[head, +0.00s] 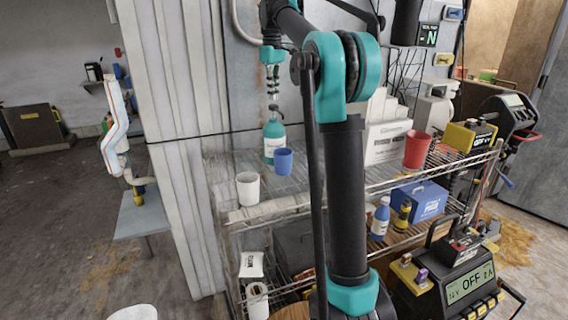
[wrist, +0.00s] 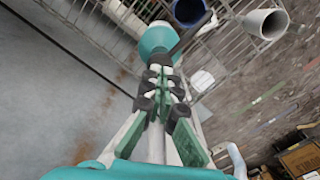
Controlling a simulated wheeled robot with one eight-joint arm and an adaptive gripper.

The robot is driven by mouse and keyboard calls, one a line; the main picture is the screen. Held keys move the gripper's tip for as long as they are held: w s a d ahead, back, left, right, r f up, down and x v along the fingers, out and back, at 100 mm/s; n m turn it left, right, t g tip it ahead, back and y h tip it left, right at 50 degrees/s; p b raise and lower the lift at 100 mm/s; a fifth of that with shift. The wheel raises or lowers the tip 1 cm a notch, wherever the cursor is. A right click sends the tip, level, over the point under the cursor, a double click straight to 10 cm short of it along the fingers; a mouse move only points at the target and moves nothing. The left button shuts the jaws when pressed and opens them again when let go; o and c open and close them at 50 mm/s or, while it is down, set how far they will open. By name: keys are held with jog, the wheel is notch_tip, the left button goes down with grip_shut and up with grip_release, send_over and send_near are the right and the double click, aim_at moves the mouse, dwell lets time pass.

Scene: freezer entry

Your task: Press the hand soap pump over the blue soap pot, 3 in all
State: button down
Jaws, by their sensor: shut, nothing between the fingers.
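The hand soap bottle (head: 273,148) is teal with a pale label and stands upright on the upper wire shelf. In the wrist view it (wrist: 156,42) lies just beyond my fingertips. The blue soap pot (head: 283,161) stands in front of the bottle, slightly to its right; it also shows at the top of the wrist view (wrist: 188,11). My gripper (head: 273,104) points down above the bottle, its fingers shut and empty. In the wrist view the fingertips (wrist: 161,63) overlap the bottle's top.
A white cup (head: 248,189) stands front left on the shelf (head: 300,194), also in the wrist view (wrist: 266,23). A red cup (head: 418,150) and white box (head: 388,141) are farther right. A ribbed wall panel (head: 165,130) bounds the left side.

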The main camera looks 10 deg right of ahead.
aim_at(273, 105)
jog(key=shift+f, duration=0.1)
jog(key=shift+f, duration=1.6)
jog(key=shift+r, duration=1.75)
jog(key=shift+f, duration=0.2)
jog(key=shift+f, duration=1.55)
jog(key=shift+r, duration=1.75)
jog(key=shift+f, duration=0.2)
